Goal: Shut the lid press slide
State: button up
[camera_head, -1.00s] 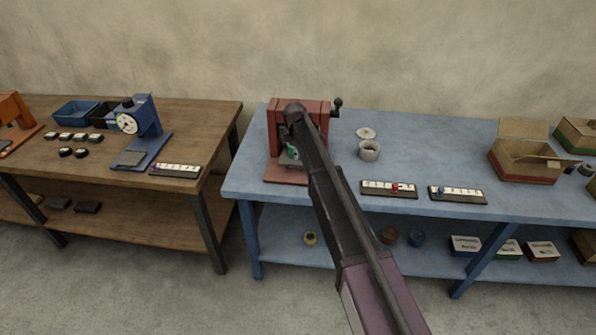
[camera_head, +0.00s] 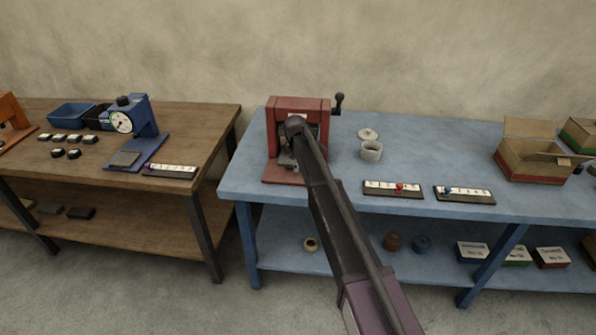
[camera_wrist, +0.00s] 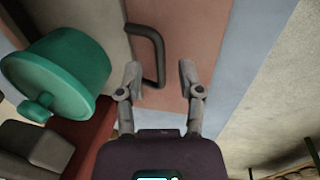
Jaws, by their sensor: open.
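The red lid press (camera_head: 300,104) stands at the back left of the blue table, with a dark crank on its right side; my arm covers much of its front. In the wrist view, a dark bent handle (camera_wrist: 157,50) sits on a pinkish-red panel (camera_wrist: 188,30), which I take to be the slide. My gripper (camera_wrist: 160,74) is open, with one fingertip on each side of the handle's near end. I cannot tell whether either finger touches it. A teal round piece with a knob (camera_wrist: 62,72) is left of the handle. How far the slide stands open is unclear.
Two marked strips (camera_head: 393,189) lie near the front edge. An open carton (camera_head: 533,166) is farther right. A wooden table (camera_head: 205,117) with a blue dial device stands left, across a gap.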

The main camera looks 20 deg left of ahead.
jog(key=shift+w+f+b, duration=0.1)
jog(key=shift+f+b, duration=0.25)
jog(key=shift+f, duration=0.2)
grip_shut()
